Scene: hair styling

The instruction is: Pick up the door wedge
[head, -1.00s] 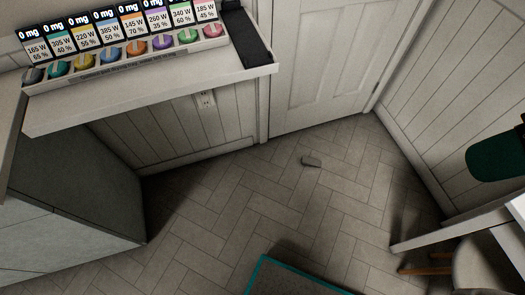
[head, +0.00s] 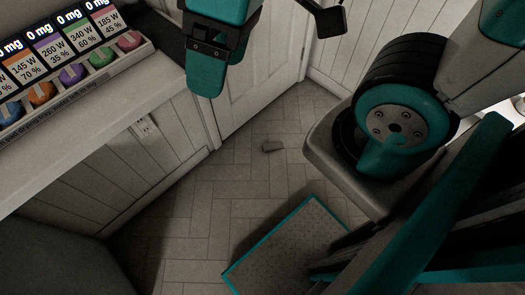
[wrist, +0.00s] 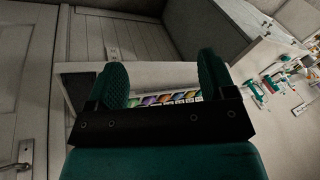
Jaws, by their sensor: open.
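In the head view, part of my gripper (head: 207,72) shows at the top, raised well above the floor and to the left of the wedge. It is not touching the wedge.
A shelf (head: 85,135) with a row of coloured items (head: 72,73) stands at the left. The white door (head: 245,95) and panelled wall lie behind the wedge. The herringbone floor (head: 235,185) around the wedge is clear.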

